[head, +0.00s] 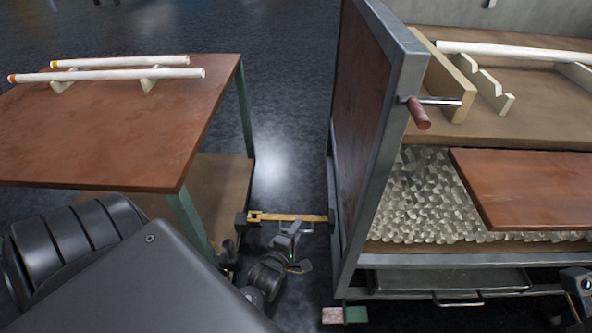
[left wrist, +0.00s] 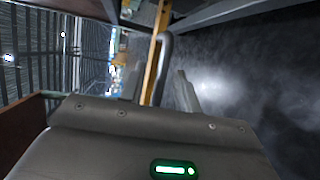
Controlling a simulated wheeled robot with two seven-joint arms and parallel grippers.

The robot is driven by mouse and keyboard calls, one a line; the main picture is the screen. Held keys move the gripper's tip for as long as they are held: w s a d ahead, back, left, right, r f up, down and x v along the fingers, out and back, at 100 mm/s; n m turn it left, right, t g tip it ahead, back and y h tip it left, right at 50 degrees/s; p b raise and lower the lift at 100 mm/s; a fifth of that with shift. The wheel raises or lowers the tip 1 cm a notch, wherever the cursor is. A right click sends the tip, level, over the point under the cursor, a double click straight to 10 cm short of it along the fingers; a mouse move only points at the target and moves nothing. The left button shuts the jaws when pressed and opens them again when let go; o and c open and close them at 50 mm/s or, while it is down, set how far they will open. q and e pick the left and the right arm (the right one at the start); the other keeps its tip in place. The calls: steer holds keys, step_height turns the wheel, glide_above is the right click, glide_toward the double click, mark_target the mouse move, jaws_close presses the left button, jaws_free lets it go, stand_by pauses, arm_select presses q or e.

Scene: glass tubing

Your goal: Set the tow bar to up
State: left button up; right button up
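The tow bar (head: 290,217) is a yellow bar lying about level across the gap between the right-hand cart (head: 377,150) and the left table cart (head: 150,187). Its left end has a square eye at a dark coupling on the table cart. My left gripper (head: 290,240) is low in the gap, just under the bar. In the left wrist view the bar (left wrist: 153,70) runs lengthwise beyond the fingers, and a curved grey handle (left wrist: 164,62) shows between them. The left gripper (left wrist: 161,88) looks open, its fingers apart. Whether it touches the handle is unclear.
Two white tubes (head: 120,68) rest on supports on the left table. The right cart carries a crank with a red grip (head: 418,113), a bed of glassy pieces (head: 425,205) and a brown board (head: 525,185). Red and green pedals (head: 344,315) sit low at its front corner.

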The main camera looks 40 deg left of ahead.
arm_select(q)
steer(key=shift+w, duration=0.1)
jaws_close()
stand_by(0.3)
